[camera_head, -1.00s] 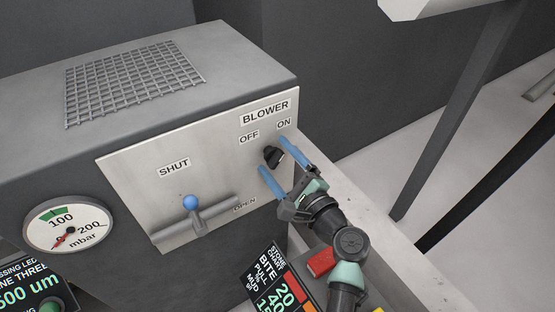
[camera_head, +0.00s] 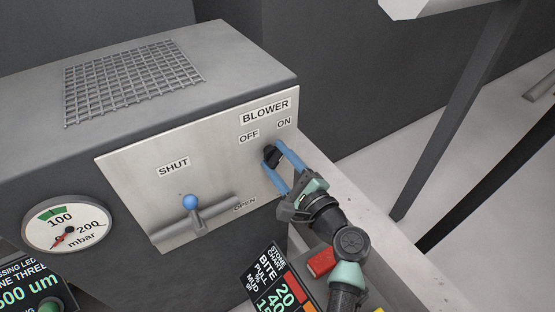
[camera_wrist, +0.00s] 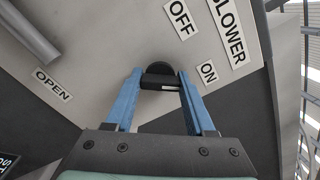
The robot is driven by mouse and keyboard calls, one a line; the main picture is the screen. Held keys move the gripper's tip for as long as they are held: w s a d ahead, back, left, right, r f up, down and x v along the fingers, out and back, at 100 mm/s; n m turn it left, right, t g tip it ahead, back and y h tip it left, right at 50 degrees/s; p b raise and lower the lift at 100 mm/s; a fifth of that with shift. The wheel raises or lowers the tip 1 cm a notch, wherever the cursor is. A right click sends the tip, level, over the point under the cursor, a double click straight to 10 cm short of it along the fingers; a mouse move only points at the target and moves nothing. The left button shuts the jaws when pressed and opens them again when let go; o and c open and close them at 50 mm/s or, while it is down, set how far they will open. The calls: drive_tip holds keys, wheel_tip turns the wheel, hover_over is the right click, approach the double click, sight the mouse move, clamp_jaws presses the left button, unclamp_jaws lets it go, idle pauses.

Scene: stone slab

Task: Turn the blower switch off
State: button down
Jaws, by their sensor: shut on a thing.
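The blower switch (camera_head: 271,155) is a black knob on the light metal panel, below the OFF and ON labels and the BLOWER sign. In the wrist view the black knob (camera_wrist: 159,80) sits between the two blue fingers. My gripper (camera_head: 272,156) is shut on the knob, with one finger on each side of it. The fingers partly hide the knob in the head view, and I cannot tell for certain which label it points to. The ON label (camera_head: 284,122) is to the right and the OFF label (camera_head: 249,136) to the left.
A blue-tipped lever (camera_head: 190,203) stands out from the panel left of the knob, between the SHUT and OPEN labels. A round pressure gauge (camera_head: 68,224) is at the far left. A pale ledge (camera_head: 345,190) runs beside my arm.

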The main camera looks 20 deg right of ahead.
drive_tip(key=n+b, duration=0.3)
drive_tip(key=shift+f, duration=0.25)
drive_tip(key=n+b, duration=0.4)
drive_tip(key=n, duration=0.1)
drive_tip(key=n+b, duration=0.3)
drive_tip(key=shift+n, duration=0.3)
drive_tip(key=shift+r+n+b, duration=0.15)
drive_tip(key=shift+n+b, duration=1.4)
drive_tip(key=shift+n, duration=0.35)
drive_tip(key=shift+c, duration=1.2)
unclamp_jaws()
drive_tip(key=shift+r, duration=0.1)
drive_tip(key=shift+s, duration=0.1)
drive_tip(key=p+v, duration=0.1)
drive_tip(key=v, duration=1.2)
